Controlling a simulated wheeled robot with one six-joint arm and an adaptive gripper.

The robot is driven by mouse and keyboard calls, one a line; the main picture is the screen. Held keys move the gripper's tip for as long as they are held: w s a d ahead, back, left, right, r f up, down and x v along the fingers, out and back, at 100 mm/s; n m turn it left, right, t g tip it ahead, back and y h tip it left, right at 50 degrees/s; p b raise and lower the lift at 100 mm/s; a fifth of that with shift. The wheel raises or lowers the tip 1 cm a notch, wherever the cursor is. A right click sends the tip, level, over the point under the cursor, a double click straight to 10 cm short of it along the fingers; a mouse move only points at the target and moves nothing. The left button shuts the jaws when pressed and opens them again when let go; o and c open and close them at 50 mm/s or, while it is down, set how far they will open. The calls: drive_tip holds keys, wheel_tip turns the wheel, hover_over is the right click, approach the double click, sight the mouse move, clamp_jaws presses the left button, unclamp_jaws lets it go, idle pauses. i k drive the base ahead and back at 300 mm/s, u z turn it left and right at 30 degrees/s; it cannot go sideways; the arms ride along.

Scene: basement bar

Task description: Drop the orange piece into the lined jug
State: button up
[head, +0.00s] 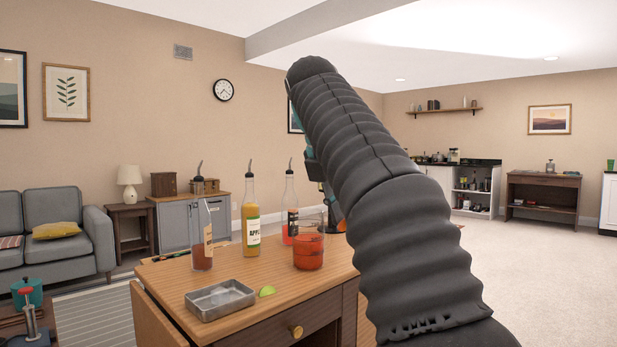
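A clear glass jug (308,252) with red-orange contents stands on the wooden cabinet top, left of my arm. It may be the lined jug, but I cannot make out lines on it. I cannot pick out an orange piece. My dark ribbed arm rises across the picture and bends down behind itself. A dark part that appears to be my gripper (334,217) shows behind the jug's upper right, partly hidden by the arm. Its fingers and anything between them cannot be made out.
On the wooden cabinet (235,322) stand several spouted bottles, including a yellow one labelled APPLE (251,222) and a brown one (201,240). A metal tray (220,299) and a green wedge (267,291) lie at the front. Open carpet (540,285) is on the right.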

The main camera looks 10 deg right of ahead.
sight(314, 264)
drive_tip(key=i, duration=1.2)
